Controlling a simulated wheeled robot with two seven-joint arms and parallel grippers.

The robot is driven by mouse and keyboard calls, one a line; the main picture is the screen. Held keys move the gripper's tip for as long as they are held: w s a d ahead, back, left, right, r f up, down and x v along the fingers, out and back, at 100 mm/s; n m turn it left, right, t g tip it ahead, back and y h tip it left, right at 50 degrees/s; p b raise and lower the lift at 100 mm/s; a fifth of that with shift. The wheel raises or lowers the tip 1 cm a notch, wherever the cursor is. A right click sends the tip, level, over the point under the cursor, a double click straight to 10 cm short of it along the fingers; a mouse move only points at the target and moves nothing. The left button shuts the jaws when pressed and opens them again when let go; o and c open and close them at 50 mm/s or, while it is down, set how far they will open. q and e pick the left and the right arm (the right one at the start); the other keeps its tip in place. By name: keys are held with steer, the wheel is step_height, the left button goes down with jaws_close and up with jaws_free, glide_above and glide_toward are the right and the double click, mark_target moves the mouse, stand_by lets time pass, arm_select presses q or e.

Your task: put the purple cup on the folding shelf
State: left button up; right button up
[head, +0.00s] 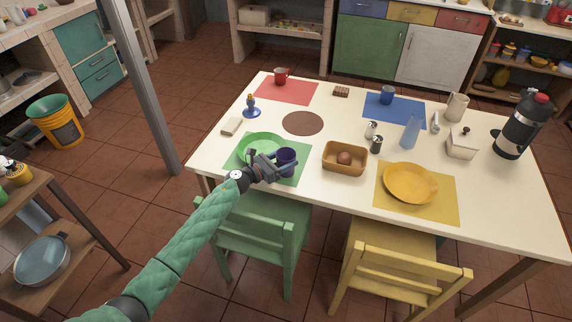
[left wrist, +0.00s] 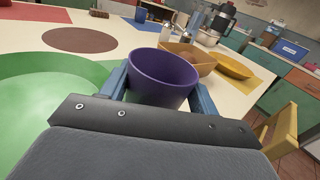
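The purple cup (head: 287,158) stands upright at the green placemat, beside the green plate. It is large in the left wrist view (left wrist: 162,78), where its inside looks empty. My left gripper (head: 272,166) is at the cup, with one blue finger on each side of it. The fingers are very close to its wall, but I cannot tell whether they press on it. The cup's base is hidden in the wrist view. A wooden shelf unit (head: 75,258) stands at the lower left; I cannot tell whether it is the folding shelf. My right gripper is not in view.
The green plate (head: 258,143) is left of the cup. A brown basket (head: 345,168) and a yellow plate (head: 410,190) are to its right. A green chair (head: 262,235) and a yellow chair (head: 395,268) stand at the table's near edge. A grey post (head: 145,90) rises left of the table.

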arm_select(q)
steer(key=shift+r, duration=0.1)
steer(key=shift+c, duration=0.5)
